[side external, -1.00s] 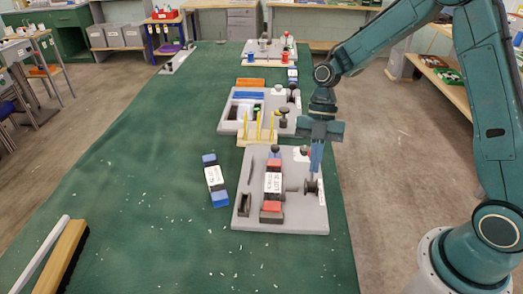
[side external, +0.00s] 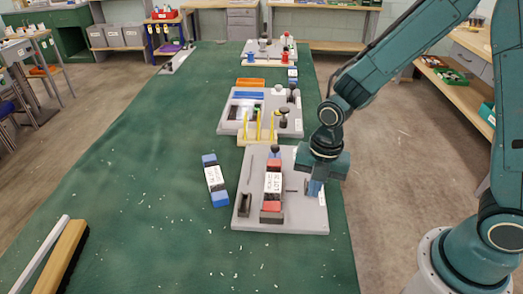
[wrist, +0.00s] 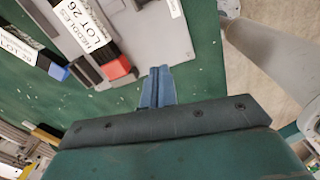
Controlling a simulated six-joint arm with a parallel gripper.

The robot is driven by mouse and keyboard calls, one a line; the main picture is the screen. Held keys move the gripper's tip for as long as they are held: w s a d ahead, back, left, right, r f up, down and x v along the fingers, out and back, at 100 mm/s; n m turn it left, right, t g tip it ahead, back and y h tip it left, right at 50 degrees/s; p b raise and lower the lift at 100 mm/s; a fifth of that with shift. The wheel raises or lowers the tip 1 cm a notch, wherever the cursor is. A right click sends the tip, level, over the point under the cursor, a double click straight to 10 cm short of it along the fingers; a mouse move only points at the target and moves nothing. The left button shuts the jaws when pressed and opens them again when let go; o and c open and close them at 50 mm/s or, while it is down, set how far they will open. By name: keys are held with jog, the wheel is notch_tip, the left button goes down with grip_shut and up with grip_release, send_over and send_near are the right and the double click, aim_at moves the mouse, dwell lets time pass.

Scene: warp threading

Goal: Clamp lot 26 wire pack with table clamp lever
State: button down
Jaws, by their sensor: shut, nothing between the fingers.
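The lot 26 pack (side external: 272,184), with red ends and a white label, lies in the holder on the grey fixture plate (side external: 295,222). Its "LOT 26" label (wrist: 88,25) and one red end (wrist: 118,67) show in the wrist view. My gripper (side external: 314,190) is low over the right side of the plate, to the right of the pack and apart from it. Its blue fingers are shut together and empty, and they show in the wrist view (wrist: 158,75). The clamp lever is not clearly visible; my gripper covers the place where it showed earlier.
A second labelled pack with blue ends (side external: 215,180) lies on the green table left of the plate. A rack of yellow pegs (side external: 258,130) and another grey fixture (side external: 232,124) stand behind. A brush (side external: 62,258) lies front left. The table's left middle is mostly clear.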

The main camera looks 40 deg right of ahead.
notch_tip(320, 180, up, 9)
jog(key=s+a, duration=0.2)
jog(key=s+d+r+m+t, duration=0.2)
jog(key=s+d+r+m, duration=0.2)
jog(key=m, duration=0.8)
jog(key=s+d+r+m+t, duration=0.2)
jog(key=s+d+r+m, duration=0.3)
jog(key=s+r+m, duration=0.3)
jog(key=shift+m+t+h, duration=0.3)
jog(key=shift+m+t, duration=0.1)
jog(key=shift+m, duration=1.5)
jog(key=shift+s+d+r, duration=0.1)
jog(key=shift+d, duration=0.05)
jog(key=shift+s+d+m, duration=0.1)
jog(key=shift+s+m, duration=0.2)
jog(key=shift+m, duration=0.3)
